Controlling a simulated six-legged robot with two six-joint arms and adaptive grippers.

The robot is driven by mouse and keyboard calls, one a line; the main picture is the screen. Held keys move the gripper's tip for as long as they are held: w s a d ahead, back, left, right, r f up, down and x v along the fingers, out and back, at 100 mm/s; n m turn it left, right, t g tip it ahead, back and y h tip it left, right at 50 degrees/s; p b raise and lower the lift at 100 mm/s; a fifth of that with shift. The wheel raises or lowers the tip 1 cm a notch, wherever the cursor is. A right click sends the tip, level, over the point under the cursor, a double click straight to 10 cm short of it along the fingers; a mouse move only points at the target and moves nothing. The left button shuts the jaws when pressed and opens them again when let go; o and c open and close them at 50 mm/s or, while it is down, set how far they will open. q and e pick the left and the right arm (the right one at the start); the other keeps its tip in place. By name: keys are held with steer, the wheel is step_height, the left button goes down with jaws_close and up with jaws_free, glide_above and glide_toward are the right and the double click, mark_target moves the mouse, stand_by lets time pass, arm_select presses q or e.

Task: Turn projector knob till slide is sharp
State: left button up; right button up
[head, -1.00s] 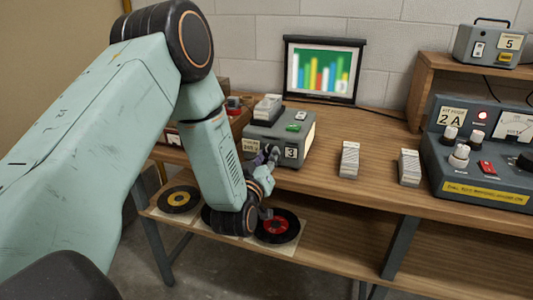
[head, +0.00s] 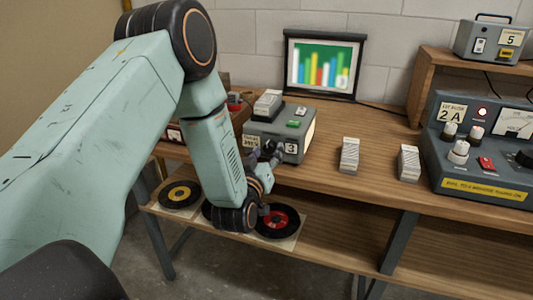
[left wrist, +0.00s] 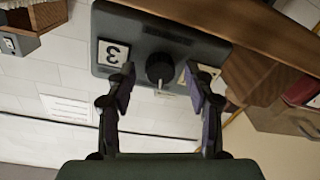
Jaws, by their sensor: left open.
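The grey projector (head: 284,133) stands on the bench, with a "3" label on its front. On the screen (head: 323,66) its slide shows coloured bars on green, with slightly soft edges. In the left wrist view the projector's front (left wrist: 185,38) carries a round black knob (left wrist: 160,68) with a pale pointer. My left gripper (head: 264,154) is at the projector's front and hides the knob in the head view. In the left wrist view its open fingers (left wrist: 161,78) are on either side of the knob, with a gap at each side. My right gripper is not in view.
Two pale ribbed blocks (head: 349,155) (head: 409,162) stand right of the projector. A control box marked 2A (head: 470,190) is at the right. Records (head: 277,221) lie on the lower shelf. The bench top between projector and blocks is clear.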

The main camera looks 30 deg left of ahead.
arm_select(q)
steer(key=shift+s, duration=0.1)
steer(key=v, duration=1.1)
steer(key=shift+s, duration=0.4)
steer(key=shift+d+f, duration=0.1)
steer(key=shift+d, duration=0.05)
steer(key=s+d+f+m+g+h, duration=0.2)
steer(key=s+d+f+g, duration=0.15)
steer(key=f, duration=0.55)
steer(key=s+d+f+m+g+h, duration=0.2)
steer(key=s+f+g, duration=0.25)
steer(key=f, duration=0.35)
steer(key=s+d+f+m+g, duration=0.1)
steer(key=s+f+g, duration=0.2)
steer(key=s, duration=0.3)
steer(key=s+d+f+m+g+h, duration=0.1)
steer(key=s+f+g, duration=0.2)
steer(key=s, duration=0.4)
steer(key=s+d+f+g, duration=0.2)
steer(key=s+f+g, duration=0.1)
steer(key=s, duration=0.4)
steer(key=shift+f+m, duration=0.35)
steer(key=shift+m, duration=0.05)
steer(key=shift+s, duration=0.1)
